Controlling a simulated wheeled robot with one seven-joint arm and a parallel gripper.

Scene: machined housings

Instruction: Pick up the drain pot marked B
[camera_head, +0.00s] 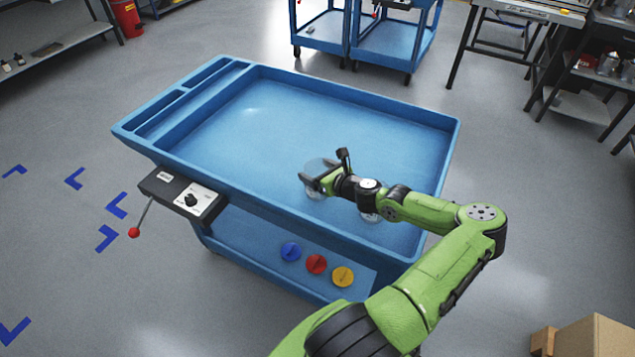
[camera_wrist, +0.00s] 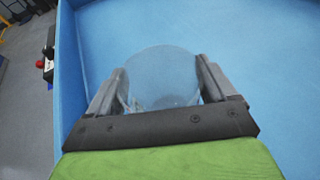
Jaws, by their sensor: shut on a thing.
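A clear, see-through pot (camera_head: 316,192) stands in the blue cart's top tray, near the tray's front side. My gripper (camera_head: 318,180) is shut on this pot, with its fingers at the pot's sides. In the wrist view the pot (camera_wrist: 162,78) shows as a round, clear shape between the two grey fingers. No letter is readable on it, so I cannot tell whether it is marked B. A second clear, round thing (camera_head: 369,216) shows partly below my wrist and is mostly hidden by it.
The blue cart (camera_head: 290,215) has raised rims around its tray. A black control box (camera_head: 181,197) with a red-knobbed lever hangs on its front left. Most of the tray's back and left is clear.

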